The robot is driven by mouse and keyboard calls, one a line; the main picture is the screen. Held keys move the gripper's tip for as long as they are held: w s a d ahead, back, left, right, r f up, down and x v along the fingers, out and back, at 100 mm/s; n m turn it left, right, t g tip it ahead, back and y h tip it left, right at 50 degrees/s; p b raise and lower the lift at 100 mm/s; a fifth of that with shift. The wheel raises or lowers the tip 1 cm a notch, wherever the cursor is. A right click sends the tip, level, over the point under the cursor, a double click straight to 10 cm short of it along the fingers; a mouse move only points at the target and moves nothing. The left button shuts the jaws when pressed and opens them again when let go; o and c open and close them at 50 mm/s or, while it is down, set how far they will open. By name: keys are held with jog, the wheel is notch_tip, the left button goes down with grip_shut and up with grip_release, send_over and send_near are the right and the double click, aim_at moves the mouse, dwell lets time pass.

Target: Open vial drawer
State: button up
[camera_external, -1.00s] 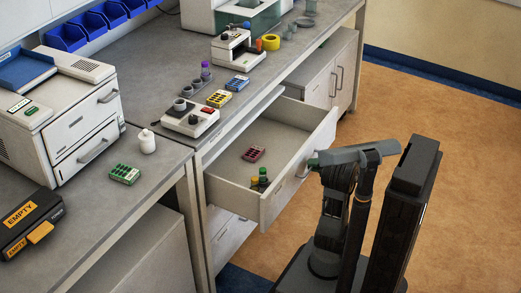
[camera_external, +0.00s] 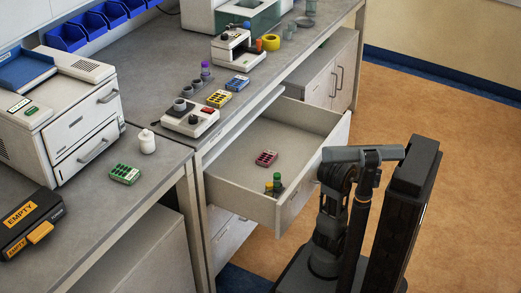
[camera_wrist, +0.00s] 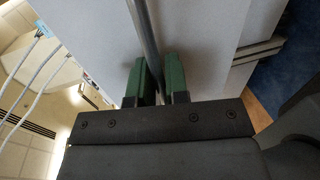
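The vial drawer (camera_external: 296,205) under the bench stands pulled far out, its inside showing. A small dark red rack (camera_external: 266,158) lies on its floor, and small vials with green and orange caps (camera_external: 274,184) stand near its front. In the wrist view, the drawer's metal bar handle (camera_wrist: 146,30) runs between the green fingers of my gripper (camera_wrist: 161,75). The fingers are close together around the bar and look shut on it. In the external view my arm is at the drawer front, and the fingertips are hidden there.
The bench above holds a white device with a black knob (camera_external: 191,117), a yellow rack (camera_external: 219,98), a blue rack (camera_external: 237,82) and a yellow ring (camera_external: 270,42). A white bottle (camera_external: 147,141) and a green rack (camera_external: 125,174) are on the left bench. Orange floor is clear at right.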

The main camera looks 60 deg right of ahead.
jog(key=o, duration=0.3)
jog(key=p+v, duration=0.4)
jog(key=v, duration=1)
jog(key=shift+w, duration=0.1)
